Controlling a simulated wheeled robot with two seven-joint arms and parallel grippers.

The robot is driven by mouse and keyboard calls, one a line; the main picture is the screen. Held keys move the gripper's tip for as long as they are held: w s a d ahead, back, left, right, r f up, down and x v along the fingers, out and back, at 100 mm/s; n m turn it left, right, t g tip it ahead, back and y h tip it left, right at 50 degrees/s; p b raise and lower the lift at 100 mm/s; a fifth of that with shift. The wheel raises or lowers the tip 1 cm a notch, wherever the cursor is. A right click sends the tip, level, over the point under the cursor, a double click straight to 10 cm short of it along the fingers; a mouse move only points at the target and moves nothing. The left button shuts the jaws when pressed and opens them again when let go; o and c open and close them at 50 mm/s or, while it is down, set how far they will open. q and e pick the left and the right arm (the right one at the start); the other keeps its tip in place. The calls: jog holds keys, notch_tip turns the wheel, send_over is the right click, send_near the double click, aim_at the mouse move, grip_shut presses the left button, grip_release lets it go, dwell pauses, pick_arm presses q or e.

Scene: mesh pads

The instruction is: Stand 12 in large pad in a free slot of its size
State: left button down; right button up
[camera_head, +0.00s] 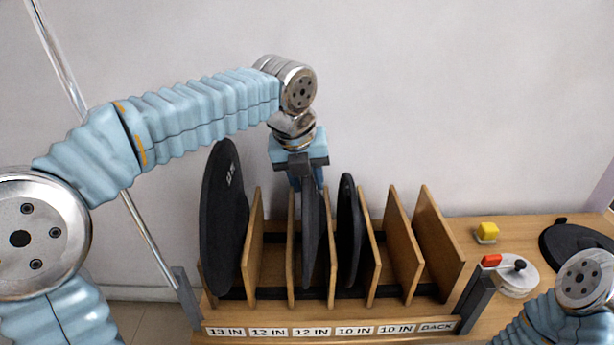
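A dark, thin pad (311,240), which I take to be the 12 in large pad, stands upright in the second 12 IN slot of the wooden rack (250,245). My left gripper (307,180) points down from above and appears shut on its top edge. The pad's lower edge is partly hidden, so I cannot tell whether it touches the slot floor. The first 12 IN slot, to its left, looks empty. My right gripper is not in view; only part of that arm shows at the lower right.
A larger black pad (222,230) stands in the 13 IN slot, and another dark pad (349,235) in the first 10 IN slot. The slots further right look empty.

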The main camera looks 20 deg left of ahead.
pick_arm(q)
jog(key=shift+r, duration=0.1)
jog(key=c, duration=0.8)
grip_release()
jog(key=shift+o, duration=0.6)
jog(key=p+v, duration=0.3)
jog(key=v, duration=1)
jog(key=shift+s+r, duration=0.2)
jog(key=shift+r, duration=0.15)
